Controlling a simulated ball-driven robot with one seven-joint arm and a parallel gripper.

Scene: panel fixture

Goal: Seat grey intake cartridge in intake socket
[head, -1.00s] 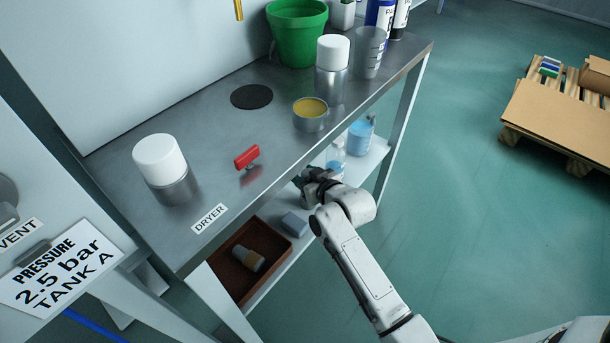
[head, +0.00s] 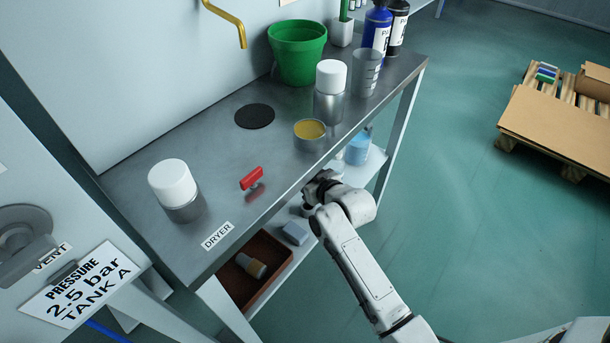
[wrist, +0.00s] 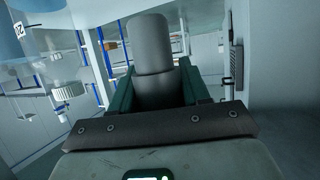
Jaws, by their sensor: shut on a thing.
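In the wrist view my gripper (wrist: 158,72) has its green fingers shut on a plain grey cylinder (wrist: 152,40), which looks like the grey intake cartridge. The cylinder points away from the palm, and its lower part sits between the fingers. In the head view my gripper (head: 316,187) is dark and partly hidden beside the bench's front edge, close to the lower shelf. The cartridge cannot be made out there. I cannot identify the intake socket in either view.
The steel bench (head: 130,170) carries white-capped jars (head: 173,190), a red handle (head: 251,178), a yellow-filled tin (head: 310,133) and a green bucket (head: 298,52). Below is a brown tray (head: 272,279) with a banded cylinder. A pallet (head: 560,125) stands right; the floor between is clear.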

